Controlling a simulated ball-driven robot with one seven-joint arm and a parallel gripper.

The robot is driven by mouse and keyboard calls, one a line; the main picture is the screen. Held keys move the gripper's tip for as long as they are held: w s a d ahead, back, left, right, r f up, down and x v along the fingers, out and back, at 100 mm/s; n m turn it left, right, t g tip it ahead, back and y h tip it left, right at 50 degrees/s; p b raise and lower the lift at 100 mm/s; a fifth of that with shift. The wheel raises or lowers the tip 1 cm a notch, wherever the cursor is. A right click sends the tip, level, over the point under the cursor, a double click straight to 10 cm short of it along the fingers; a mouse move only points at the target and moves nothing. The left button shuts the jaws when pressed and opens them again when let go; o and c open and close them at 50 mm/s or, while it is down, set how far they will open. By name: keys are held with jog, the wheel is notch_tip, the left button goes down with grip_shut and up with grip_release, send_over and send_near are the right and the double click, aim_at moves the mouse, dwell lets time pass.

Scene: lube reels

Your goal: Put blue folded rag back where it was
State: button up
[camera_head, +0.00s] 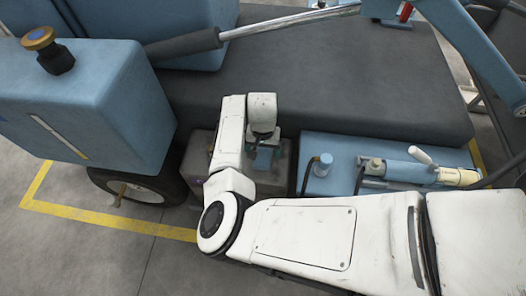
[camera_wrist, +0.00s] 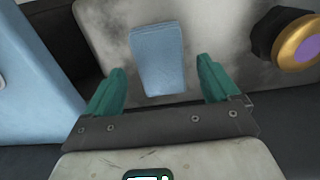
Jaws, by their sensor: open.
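The blue folded rag (camera_wrist: 158,58) lies on a worn grey surface (camera_wrist: 220,20) in the wrist view. My gripper (camera_wrist: 160,78) is open, with its green fingers apart, one to each side of the rag's lower part in the picture. I see no finger touching the rag, and the height of the fingers above it is hard to judge. In the head view my gripper (camera_head: 267,150) points down over a grey box-like part (camera_head: 198,160). A small blue patch there, between the fingers, seems to be the rag, partly hidden by my wrist.
A dark fitting with a brass and purple cap (camera_wrist: 297,40) stands right of the rag. In the head view a blue unit with a pump handle (camera_head: 420,156) is to the right, a blue tank (camera_head: 95,105) and wheel (camera_head: 135,188) to the left. A dark deck (camera_head: 330,85) lies behind.

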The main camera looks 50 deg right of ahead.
aim_at(263, 154)
notch_tip(263, 154, up, 10)
jog(key=p, duration=0.2)
jog(key=s+d+r+n+t+h, duration=0.1)
jog(key=s+d+r+n+h, duration=0.2)
jog(key=d, duration=0.4)
jog(key=s+d+r+t+h, duration=0.1)
jog(key=s+d+r+h, duration=0.15)
jog(key=d+r, duration=0.35)
jog(key=s+a+f+n+y, duration=0.2)
jog(key=s+a+f+n, duration=0.2)
jog(key=s+a, duration=0.4)
jog(key=s+a+f+n+y, duration=0.3)
jog(key=s+a, duration=0.5)
jog(key=a, duration=0.4)
jog(key=shift+a+f+n+g, duration=0.15)
jog(key=shift+f+n+g, duration=0.25)
jog(key=shift+f, duration=0.45)
